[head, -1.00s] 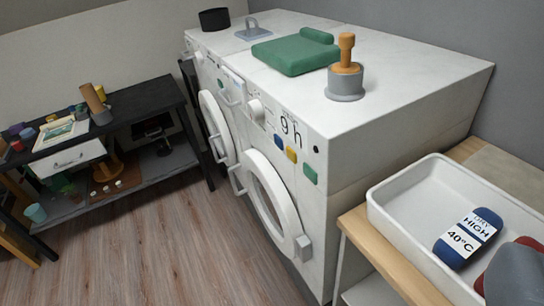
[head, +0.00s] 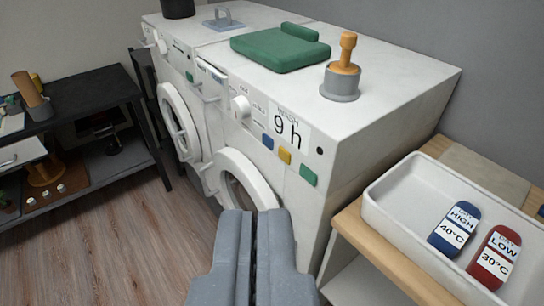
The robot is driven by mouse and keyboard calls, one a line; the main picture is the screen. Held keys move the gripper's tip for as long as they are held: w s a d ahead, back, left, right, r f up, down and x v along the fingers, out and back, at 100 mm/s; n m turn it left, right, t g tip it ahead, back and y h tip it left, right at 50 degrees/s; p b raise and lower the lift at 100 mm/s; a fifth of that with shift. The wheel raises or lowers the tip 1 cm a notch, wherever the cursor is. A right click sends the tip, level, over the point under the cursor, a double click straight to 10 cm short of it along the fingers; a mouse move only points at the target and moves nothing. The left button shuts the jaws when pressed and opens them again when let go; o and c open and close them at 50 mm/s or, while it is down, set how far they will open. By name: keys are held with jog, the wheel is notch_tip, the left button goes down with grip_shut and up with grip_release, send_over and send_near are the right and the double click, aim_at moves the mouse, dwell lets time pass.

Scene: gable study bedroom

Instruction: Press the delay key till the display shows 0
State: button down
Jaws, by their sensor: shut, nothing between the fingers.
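The display (head: 287,130) on the front of the right-hand white machine (head: 365,120) reads "9 h". Below it is a row of three keys: a blue key (head: 268,142), a yellow key (head: 285,155) and a green key (head: 308,175). I cannot make out a label that tells which one is the delay key. My gripper (head: 254,214) is shut and empty at the bottom of the view. It appears in front of the round door, below the keys and apart from them.
A white tray (head: 385,215) on a wooden-topped stand at right holds a blue tag (head: 454,229) and a red tag (head: 494,257). A green folded cloth (head: 280,47) and a grey pot with a wooden handle (head: 341,82) sit on top. A dark shelf (head: 88,90) stands left; floor between is clear.

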aim_at(284, 155)
jog(key=w+a+f+m+p, duration=0.1)
jog(key=w+a+f, duration=0.1)
jog(key=w+f, duration=0.35)
jog(key=w+a+f+m+y+p, duration=0.1)
jog(key=w+a+f+p, duration=0.1)
jog(key=w, duration=0.7)
jog(key=w+a+f+m+p, duration=0.15)
jog(key=w+f, duration=0.25)
jog(key=w, duration=0.4)
jog(key=w+f+m+h+p, duration=0.1)
jog(key=w+f+m, duration=0.1)
jog(key=w+f, duration=0.4)
jog(key=w+f+m+h+p, duration=0.1)
jog(key=w+f, duration=0.5)
jog(key=f, duration=1)
jog(key=m+h, duration=0.1)
jog(key=m, duration=0.1)
jog(key=shift+d+m+t+h+p, duration=0.2)
jog(key=shift+m+t+h+p, duration=0.1)
jog(key=shift+m+t+p, duration=0.1)
jog(key=shift+d, duration=0.1)
jog(key=w+d+b, duration=0.3)
jog(key=w+d, duration=0.2)
jog(key=d, duration=0.2)
